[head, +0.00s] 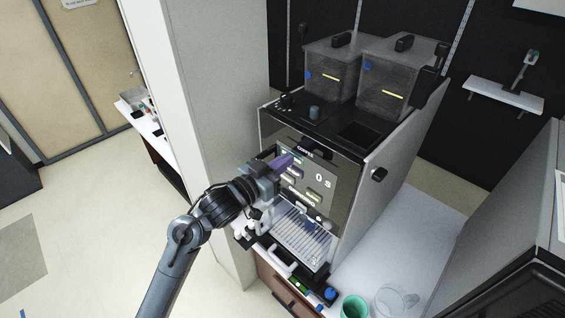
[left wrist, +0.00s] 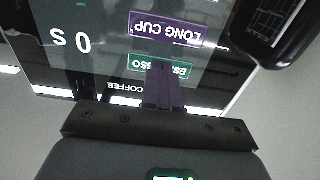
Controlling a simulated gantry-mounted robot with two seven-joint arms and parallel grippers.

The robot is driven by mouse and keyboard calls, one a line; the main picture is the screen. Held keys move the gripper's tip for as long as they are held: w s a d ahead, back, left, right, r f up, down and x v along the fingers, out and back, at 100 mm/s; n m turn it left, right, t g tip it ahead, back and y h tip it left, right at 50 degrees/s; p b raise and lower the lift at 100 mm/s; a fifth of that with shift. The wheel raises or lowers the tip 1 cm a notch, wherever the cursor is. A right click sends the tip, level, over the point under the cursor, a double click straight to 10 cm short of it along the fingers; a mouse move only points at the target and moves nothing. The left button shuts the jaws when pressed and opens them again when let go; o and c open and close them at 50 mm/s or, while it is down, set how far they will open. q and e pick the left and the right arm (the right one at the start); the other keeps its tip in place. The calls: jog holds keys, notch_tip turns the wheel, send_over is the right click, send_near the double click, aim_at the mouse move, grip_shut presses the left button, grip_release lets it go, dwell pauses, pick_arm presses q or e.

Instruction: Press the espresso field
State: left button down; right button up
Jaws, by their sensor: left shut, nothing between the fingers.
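The coffee machine (head: 349,189) has a dark front touch panel (head: 335,177) showing "COFFEE" and "0 s". In the left wrist view the panel is upside down. There the green-framed espresso field (left wrist: 184,69) lies between the COFFEE heading and the purple long cup field (left wrist: 166,29). My left gripper (head: 288,159) is shut and empty, its fingers pointing at the upper left of the panel. In the left wrist view, the dark purple fingertips (left wrist: 159,68) cover the middle of the word espresso. I cannot tell whether they touch the glass.
Two bean hoppers (head: 331,68) stand on top of the machine. A pale wall (head: 212,125) is close on its left. A green cup (head: 354,307) and a clear cup (head: 392,301) stand on the white counter (head: 395,240) at the right.

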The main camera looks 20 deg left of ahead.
dwell(0.3)
pick_arm(q)
jog(key=p+v, duration=0.2)
jog(key=v, duration=0.3)
jog(key=shift+s+a+p, duration=0.1)
jog(key=shift+s+p, duration=0.1)
jog(key=shift+p, duration=0.1)
dwell(0.6)
jog(key=s+d+f+n+g+y+p, duration=0.35)
jog(key=s+f+p, duration=0.25)
jog(key=s+f, duration=0.8)
jog(key=s+a+f+g+y, duration=0.1)
jog(key=s+a+g+y, duration=0.1)
jog(key=s, duration=0.7)
jog(key=s+a+f+g+y+p, duration=0.1)
jog(key=s+a+f+g+y, duration=0.1)
jog(key=s+a+g, duration=0.2)
jog(key=s+g, duration=0.3)
jog(key=s, duration=0.2)
jog(key=shift+s, duration=0.3)
